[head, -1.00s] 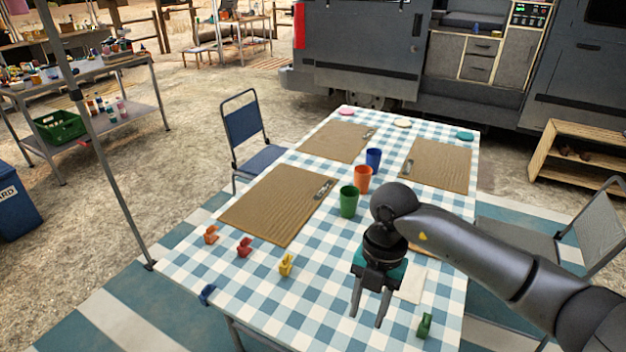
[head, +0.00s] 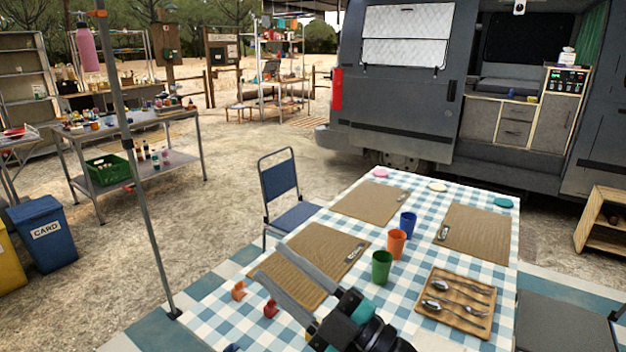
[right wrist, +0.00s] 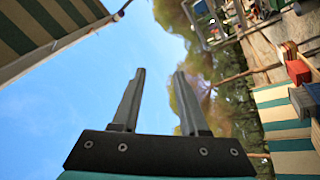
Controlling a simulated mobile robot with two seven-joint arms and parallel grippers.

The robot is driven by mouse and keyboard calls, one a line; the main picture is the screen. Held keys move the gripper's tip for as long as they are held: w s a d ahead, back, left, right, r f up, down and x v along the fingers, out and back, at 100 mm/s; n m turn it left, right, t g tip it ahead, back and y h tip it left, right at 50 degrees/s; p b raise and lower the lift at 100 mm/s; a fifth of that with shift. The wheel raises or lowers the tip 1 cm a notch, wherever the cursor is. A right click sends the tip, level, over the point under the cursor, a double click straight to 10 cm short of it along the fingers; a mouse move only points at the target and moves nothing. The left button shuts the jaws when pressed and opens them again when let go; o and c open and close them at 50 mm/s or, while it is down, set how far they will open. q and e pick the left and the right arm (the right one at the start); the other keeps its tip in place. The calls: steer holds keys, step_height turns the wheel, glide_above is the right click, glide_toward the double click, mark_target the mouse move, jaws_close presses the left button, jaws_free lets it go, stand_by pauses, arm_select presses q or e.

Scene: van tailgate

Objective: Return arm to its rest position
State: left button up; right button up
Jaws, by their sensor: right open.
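My right gripper (head: 288,278) is raised above the near part of the checked table (head: 452,271), its two fingers spread and pointing up and left in the head view. In the right wrist view its fingers (right wrist: 158,100) stand apart with only sky and trees between them, so it is open and empty. My left gripper is in neither view.
On the table are green (head: 381,267), orange (head: 396,244) and blue (head: 408,224) cups, brown placemats (head: 478,234) and a wooden tray (head: 486,331) with cutlery. A blue chair (head: 281,184) stands left of it. A metal pole (head: 140,190) rises at left.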

steer(key=w+d+f+m+t+h, duration=0.2)
steer(key=d+m+t+h, duration=0.1)
steer(key=d+m+h, duration=0.35)
steer(key=w+d+f+m+t+h, duration=0.2)
steer(key=d+f+m+t+h, duration=0.15)
steer(key=d+m+h, duration=0.35)
steer(key=s+d+f+m+g+h, duration=0.4)
steer(key=d+f+m+g+h, duration=0.15)
steer(key=f, duration=0.45)
steer(key=s+d+f+g+y, duration=0.1)
steer(key=s+f+g, duration=0.5)
steer(key=s, duration=0.4)
steer(key=s+f+g, duration=0.4)
steer(key=s+f, duration=0.3)
steer(key=s, duration=0.3)
step_height(320, 180, down, 22)
steer(key=s+f+g, duration=0.1)
steer(key=s, duration=0.1)
steer(key=s+d+f+g, duration=0.1)
steer(key=s+d+f, duration=0.1)
steer(key=s+f, duration=1)
steer(key=s, duration=0.2)
steer(key=shift+s+d+n+g, duration=0.3)
steer(key=shift+s+d, duration=0.05)
steer(key=shift+d, duration=0.05)
